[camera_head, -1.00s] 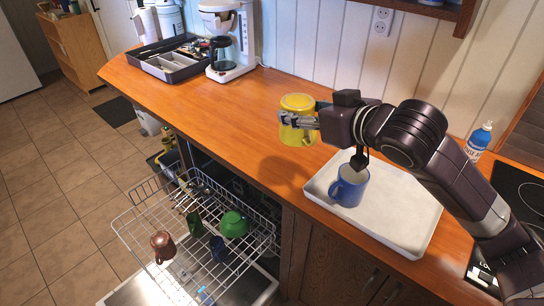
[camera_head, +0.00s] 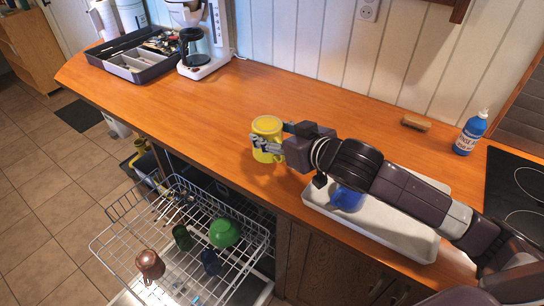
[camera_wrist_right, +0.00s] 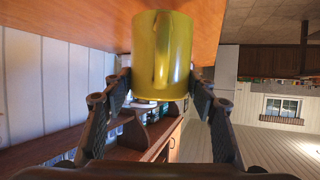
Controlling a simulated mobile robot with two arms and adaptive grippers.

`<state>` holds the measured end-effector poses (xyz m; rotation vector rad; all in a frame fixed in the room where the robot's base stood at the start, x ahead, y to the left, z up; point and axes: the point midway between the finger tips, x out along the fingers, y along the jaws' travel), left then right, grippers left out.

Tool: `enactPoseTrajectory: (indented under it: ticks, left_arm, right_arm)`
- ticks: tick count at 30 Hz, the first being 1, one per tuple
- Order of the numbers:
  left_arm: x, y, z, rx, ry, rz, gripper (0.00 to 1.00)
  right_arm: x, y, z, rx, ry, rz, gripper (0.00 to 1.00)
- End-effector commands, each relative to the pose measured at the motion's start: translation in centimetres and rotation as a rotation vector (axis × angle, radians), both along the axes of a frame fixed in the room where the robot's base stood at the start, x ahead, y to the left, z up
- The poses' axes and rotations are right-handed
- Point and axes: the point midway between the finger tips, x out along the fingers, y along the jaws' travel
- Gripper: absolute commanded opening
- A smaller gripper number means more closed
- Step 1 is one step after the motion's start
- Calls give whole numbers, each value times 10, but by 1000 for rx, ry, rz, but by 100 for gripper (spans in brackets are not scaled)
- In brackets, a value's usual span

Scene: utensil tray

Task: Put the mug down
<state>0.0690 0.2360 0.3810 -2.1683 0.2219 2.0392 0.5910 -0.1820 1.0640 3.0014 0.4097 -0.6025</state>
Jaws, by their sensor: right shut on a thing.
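A yellow mug (camera_head: 267,138) is at the wooden counter, left of the white tray. My right gripper (camera_head: 262,146) is shut on it from its front right side. In the right wrist view the yellow mug (camera_wrist_right: 162,56) sits between the two fingers (camera_wrist_right: 160,95), its handle facing the camera. Whether its base touches the counter I cannot tell for sure. A blue mug (camera_head: 347,197) stands on the white tray, partly hidden behind my right arm. My left gripper is not in view.
The white tray (camera_head: 420,247) lies to the right under my arm. An open dishwasher rack (camera_head: 150,215) with several mugs is below the counter edge. A utensil tray (camera_head: 140,73) and coffee maker (camera_head: 205,40) stand at the back left. The counter (camera_head: 290,90) behind the yellow mug is clear.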

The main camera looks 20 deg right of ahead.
Motion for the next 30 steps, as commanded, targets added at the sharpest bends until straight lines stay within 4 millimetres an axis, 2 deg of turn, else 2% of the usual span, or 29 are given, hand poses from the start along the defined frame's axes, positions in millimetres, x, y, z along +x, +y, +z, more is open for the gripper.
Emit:
enactPoseTrajectory:
  ticks: [3,9,16,27,28,30]
  left_arm:
    - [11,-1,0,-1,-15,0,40]
    - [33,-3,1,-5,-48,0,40]
    - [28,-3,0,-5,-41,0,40]
    - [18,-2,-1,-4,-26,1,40]
    - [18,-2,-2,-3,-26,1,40]
    - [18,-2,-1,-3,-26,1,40]
  right_arm:
    - [0,0,-21,-1,-1,0,19]
    - [1,0,-37,1,-3,0,19]
    - [0,0,-70,1,-2,-1,19]
    - [1,0,-75,0,-5,0,19]
    - [0,0,-76,1,-2,0,54]
    - [0,0,-76,1,-2,0,61]
